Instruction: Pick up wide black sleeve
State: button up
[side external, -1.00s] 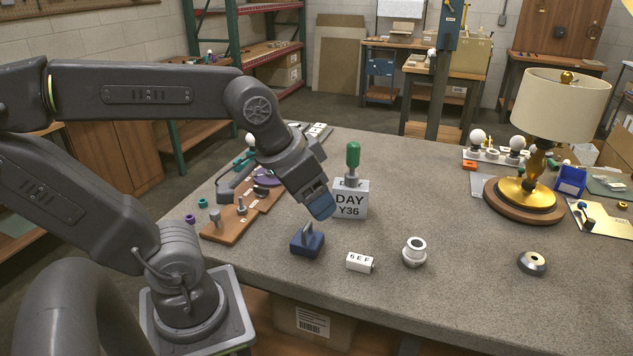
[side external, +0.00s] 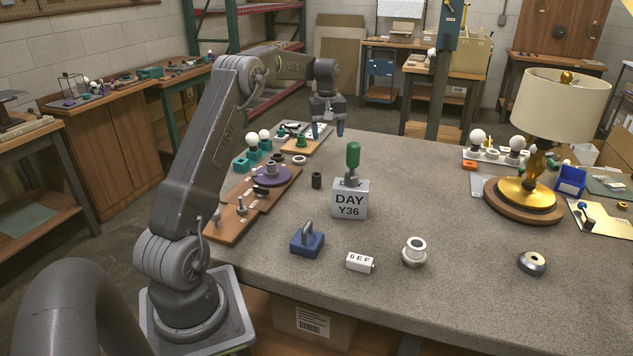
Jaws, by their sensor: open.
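A small black sleeve (side external: 316,181) stands upright on the grey table, left of the white DAY Y36 block (side external: 350,200). Another dark ring-like part (side external: 261,191) lies on the brown board; I cannot tell its exact shape. My gripper (side external: 328,133) is over the back left of the table, behind and apart from the black sleeve.
A green-handled tool (side external: 352,157) stands up from the DAY block. A blue block with a handle (side external: 307,240), a 6EF block (side external: 360,263) and a white ring part (side external: 414,251) lie in front. A lamp (side external: 527,190) stands at right. The table's middle right is clear.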

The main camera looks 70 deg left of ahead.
jog(key=n, duration=0.2)
send_over(316, 174)
notch_tip(316, 174, down, 5)
jog(key=f, duration=0.7)
jog(key=shift+s+f, duration=0.2)
jog(key=shift+w+d+f, duration=0.1)
jog(key=shift+w+f, duration=0.05)
jog(key=shift+f, duration=1.35)
jog(key=shift+w+f, duration=0.1)
jog(key=shift+f, duration=1.4)
jog(key=c, duration=1)
jog(key=shift+r, duration=0.1)
